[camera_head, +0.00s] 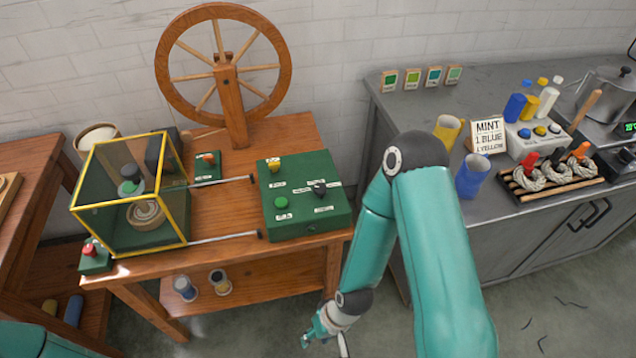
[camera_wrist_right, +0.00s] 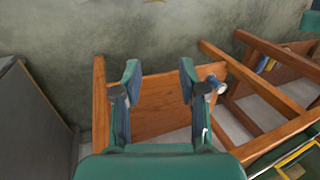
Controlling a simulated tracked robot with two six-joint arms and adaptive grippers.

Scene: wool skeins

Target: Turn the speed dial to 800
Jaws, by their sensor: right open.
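The green control box (camera_head: 290,222) stands on the right end of the wooden bench. A black knob (camera_head: 319,187) on its top has small white labels around it and looks like the speed dial. The label numbers and the knob's pointing direction are too small to read. A yellow knob (camera_head: 274,165) and a green button (camera_head: 281,203) share the box top. My right gripper (camera_head: 318,330) is low in front of the bench, below and apart from the box. In the right wrist view my right gripper (camera_wrist_right: 160,75) is open and empty. My left gripper is out of view.
A yellow-framed clear guard (camera_head: 112,185) and a red button box (camera_head: 93,255) occupy the bench's left side. A spinning wheel (camera_head: 224,75) stands behind. Spools lie on the lower shelf (camera_head: 255,275). A grey counter (camera_head: 420,95) with cups and skeins is at right.

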